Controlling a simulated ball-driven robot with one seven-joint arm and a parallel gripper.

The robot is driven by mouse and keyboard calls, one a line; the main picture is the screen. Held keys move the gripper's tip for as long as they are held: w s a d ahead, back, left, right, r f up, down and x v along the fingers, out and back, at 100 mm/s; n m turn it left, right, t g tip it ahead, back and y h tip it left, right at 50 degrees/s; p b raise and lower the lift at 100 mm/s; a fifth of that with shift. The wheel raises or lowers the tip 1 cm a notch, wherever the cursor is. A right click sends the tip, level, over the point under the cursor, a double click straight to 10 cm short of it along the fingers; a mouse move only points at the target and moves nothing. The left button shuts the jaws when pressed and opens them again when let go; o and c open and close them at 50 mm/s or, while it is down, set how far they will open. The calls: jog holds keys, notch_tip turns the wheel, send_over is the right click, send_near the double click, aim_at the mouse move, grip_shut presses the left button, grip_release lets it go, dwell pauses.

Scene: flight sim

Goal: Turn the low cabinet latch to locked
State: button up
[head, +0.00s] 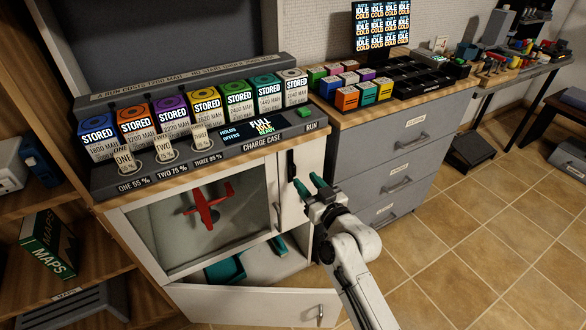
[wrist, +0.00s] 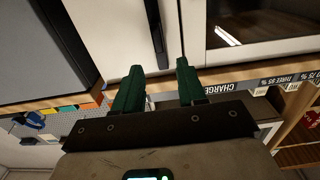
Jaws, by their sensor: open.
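A black upright bar, which looks like the latch (head: 291,165), is on the narrow white panel at the cabinet's right front. It stands about vertical. In the wrist view the dark bar (wrist: 156,32) appears between the fingertips, its end near them. My gripper (head: 307,183) has green fingers and is open and empty, just right of and below the bar. The wrist view shows both fingers apart (wrist: 160,75). I cannot tell whether they touch the bar. The low cabinet (head: 155,275) has a glass door with a red model plane (head: 208,205) behind it.
A lower white door (head: 255,304) stands open at the cabinet's foot, with teal things (head: 226,270) inside. The charge case (head: 210,148) with several coloured boxes is on top. A grey drawer unit (head: 400,155) stands right. Tiled floor (head: 480,240) is free at right.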

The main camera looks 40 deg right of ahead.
aim_at(295, 167)
jog(key=x, duration=0.6)
jog(key=shift+w+d+p, duration=0.1)
jog(key=shift+w+p, duration=0.2)
jog(key=shift+p, duration=0.05)
jog(key=shift+c, duration=0.2)
grip_shut()
